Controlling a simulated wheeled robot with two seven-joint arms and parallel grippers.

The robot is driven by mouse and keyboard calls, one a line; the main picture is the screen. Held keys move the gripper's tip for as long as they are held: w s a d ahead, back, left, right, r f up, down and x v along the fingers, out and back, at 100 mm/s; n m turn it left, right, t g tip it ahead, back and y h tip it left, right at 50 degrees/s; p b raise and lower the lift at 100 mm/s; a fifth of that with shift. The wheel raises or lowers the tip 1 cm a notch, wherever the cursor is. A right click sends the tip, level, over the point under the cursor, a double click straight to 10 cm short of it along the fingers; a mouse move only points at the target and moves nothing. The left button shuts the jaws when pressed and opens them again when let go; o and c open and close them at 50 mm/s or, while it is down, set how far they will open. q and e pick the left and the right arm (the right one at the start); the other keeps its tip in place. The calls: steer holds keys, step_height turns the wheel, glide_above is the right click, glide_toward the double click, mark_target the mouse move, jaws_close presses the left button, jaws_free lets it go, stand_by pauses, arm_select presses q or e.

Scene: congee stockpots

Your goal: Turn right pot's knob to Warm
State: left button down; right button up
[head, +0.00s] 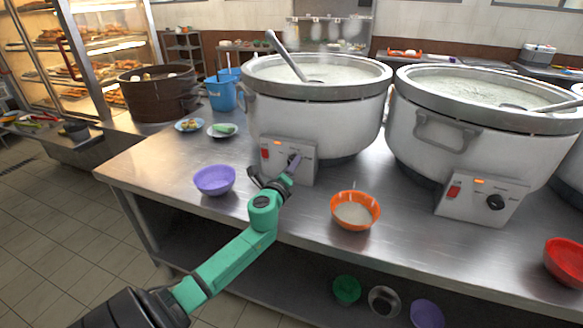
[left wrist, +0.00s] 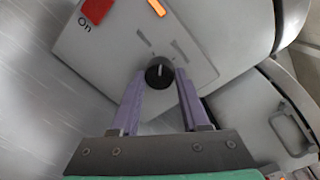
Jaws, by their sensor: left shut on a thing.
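The left large white pot (head: 316,115) has a control panel (head: 306,174) with a red switch (head: 265,153), a lit orange light and a black knob (head: 294,160). My left gripper (head: 289,169) reaches this panel. In the left wrist view its purple fingers (left wrist: 160,80) are shut on the black knob (left wrist: 159,72), one on each side. A white mark shows on the knob; its label is unreadable. The pot to the right (head: 480,125) has a similar panel (head: 482,203) with a black knob (head: 495,202), and no gripper is near it. My right gripper is not in view.
An orange bowl (head: 355,210) and a purple bowl (head: 215,180) stand near my left gripper on the steel counter (head: 180,160). A red bowl (head: 565,262) is at the right front. Part of another pot shows at the right edge.

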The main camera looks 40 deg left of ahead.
arm_select(q)
steer(key=n, duration=0.5)
stand_by(0.6)
steer(key=shift+c, duration=1.9)
jaws_free()
steer(key=v, duration=1.4)
steer(key=shift+s, duration=0.4)
